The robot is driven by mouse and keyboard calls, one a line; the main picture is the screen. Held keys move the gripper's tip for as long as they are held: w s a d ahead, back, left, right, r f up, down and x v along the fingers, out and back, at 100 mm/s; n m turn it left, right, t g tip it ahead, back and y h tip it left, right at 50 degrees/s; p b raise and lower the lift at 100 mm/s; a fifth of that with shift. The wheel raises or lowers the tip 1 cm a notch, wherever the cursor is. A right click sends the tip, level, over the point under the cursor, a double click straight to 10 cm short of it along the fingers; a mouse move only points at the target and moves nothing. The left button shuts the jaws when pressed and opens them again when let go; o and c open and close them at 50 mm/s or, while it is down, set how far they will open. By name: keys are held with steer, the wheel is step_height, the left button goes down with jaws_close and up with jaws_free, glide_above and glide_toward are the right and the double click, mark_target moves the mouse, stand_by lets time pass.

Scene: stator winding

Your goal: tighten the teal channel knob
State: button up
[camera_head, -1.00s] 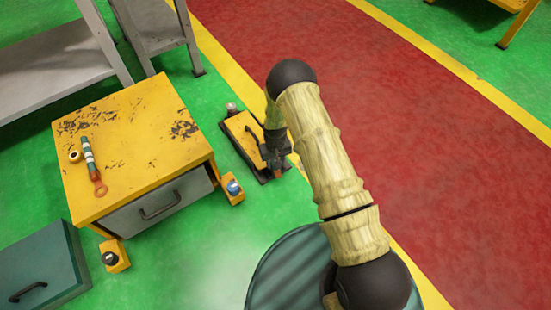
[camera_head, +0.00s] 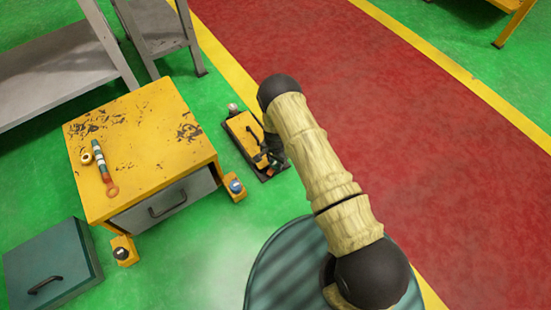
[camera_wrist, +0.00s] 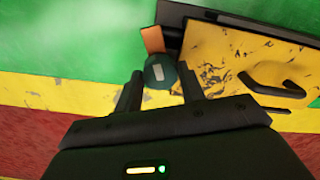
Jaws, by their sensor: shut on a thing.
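The teal channel knob (camera_wrist: 160,74) has a dark teal faceted body and a pale rectangular mark on top. In the wrist view it sits between the two dark fingers of my gripper (camera_wrist: 159,82), beside an orange tab (camera_wrist: 153,39) and the scuffed yellow box (camera_wrist: 236,58). My gripper is shut on the knob. In the head view my gripper (camera_head: 268,156) is low at the near right end of the yellow box (camera_head: 240,127), which lies on a dark base on the floor. My arm and gripper mostly hide the knob there.
A yellow cabinet (camera_head: 150,150) with a grey drawer stands left, holding a banded tool (camera_head: 101,160) and a small ring (camera_head: 86,158). Small yellow blocks with a blue knob (camera_head: 236,186) and a dark knob (camera_head: 121,253) stand nearby. A teal case (camera_head: 50,262) is lower left. Red floor at right is clear.

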steer(key=m+p, duration=0.1)
steer(key=m, duration=0.4)
steer(key=shift+w+r+m, duration=0.1)
steer(key=shift+r+m, duration=0.05)
steer(key=shift+m, duration=0.15)
steer(key=m, duration=0.5)
steer(key=shift+m, duration=0.3)
steer(key=m, duration=0.5)
steer(key=shift+w, duration=0.1)
steer(key=m, duration=0.5)
steer(key=shift+b, duration=0.4)
steer(key=o, duration=1)
steer(key=shift+r, duration=0.1)
steer(key=shift+c, duration=0.2)
